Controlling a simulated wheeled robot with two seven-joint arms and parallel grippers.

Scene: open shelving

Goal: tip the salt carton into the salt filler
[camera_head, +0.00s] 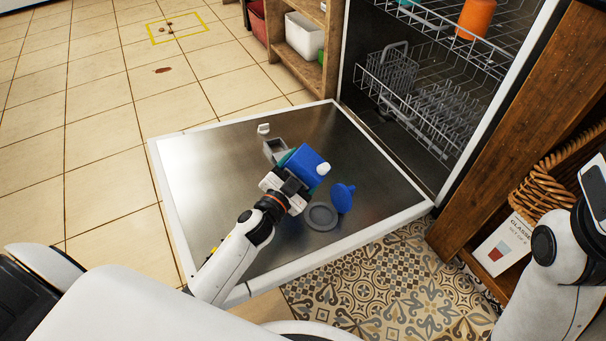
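My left gripper (289,181) reaches over the open dishwasher door and appears shut on the blue salt carton (309,164). The carton is tilted, with its white spout or cap (323,169) toward the right. A round grey ring (321,217), which looks like the salt filler, lies on the door below and to the right of the gripper. A blue funnel (342,197) lies beside the ring at its upper right. The carton's spout is apart from both. My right arm shows at the right edge, but its fingertips are out of view.
The metal door (222,163) lies open and flat. A grey compartment (275,150) and a small white piece (263,129) are behind the carton. Dishwasher racks (432,110) stand at the back right. A wooden shelf with a wicker basket (550,180) is at right.

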